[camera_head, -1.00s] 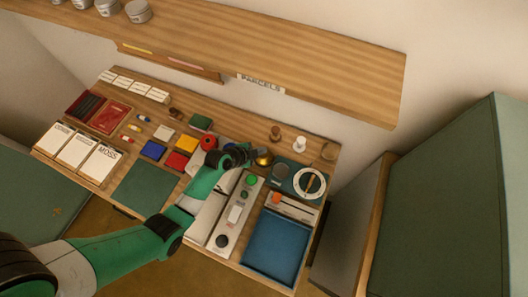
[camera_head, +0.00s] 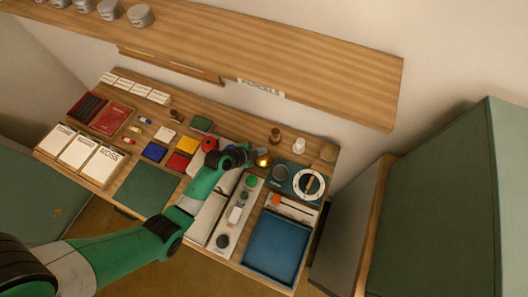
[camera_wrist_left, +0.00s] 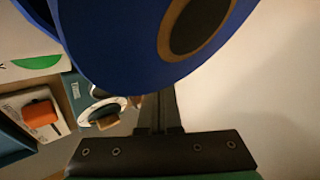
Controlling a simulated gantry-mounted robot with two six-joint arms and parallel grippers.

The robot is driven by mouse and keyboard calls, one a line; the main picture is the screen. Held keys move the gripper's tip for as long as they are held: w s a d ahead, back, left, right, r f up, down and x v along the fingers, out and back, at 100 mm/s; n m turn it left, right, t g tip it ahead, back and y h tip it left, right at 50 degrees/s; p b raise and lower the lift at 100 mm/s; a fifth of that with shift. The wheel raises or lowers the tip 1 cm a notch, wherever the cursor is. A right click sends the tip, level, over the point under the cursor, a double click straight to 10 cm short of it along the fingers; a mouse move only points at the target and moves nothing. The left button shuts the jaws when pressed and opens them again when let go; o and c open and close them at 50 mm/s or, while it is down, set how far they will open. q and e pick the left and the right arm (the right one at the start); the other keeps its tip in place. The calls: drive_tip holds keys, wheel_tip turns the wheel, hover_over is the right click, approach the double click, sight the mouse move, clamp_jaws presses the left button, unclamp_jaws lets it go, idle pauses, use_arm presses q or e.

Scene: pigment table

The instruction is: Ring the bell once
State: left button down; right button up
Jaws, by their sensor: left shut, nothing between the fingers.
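A small golden bell (camera_head: 264,160) stands near the back of the pigment table, left of the teal timer unit. My left gripper (camera_head: 250,155) is right beside it on its left side, shut and empty. Whether it touches the bell cannot be told. In the left wrist view, a large blue rounded shape with a golden ring and dark centre (camera_wrist_left: 195,25) fills the top; I cannot tell what it is. The bell is not clearly recognisable there. My right gripper is not in view.
A teal unit with a white dial (camera_head: 309,184) stands right of the bell, and a panel with green and dark buttons (camera_head: 236,216) lies in front. A blue tray (camera_head: 275,246) is at front right. A wooden shelf (camera_head: 270,55) overhangs the back.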

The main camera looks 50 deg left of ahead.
use_arm(q)
drive_tip(key=shift+r, duration=0.1)
wheel_tip(320, 180, up, 5)
drive_tip(key=p, duration=0.4)
drive_tip(key=shift+r+p, duration=0.1)
drive_tip(key=shift+p, duration=0.2)
idle(0.8)
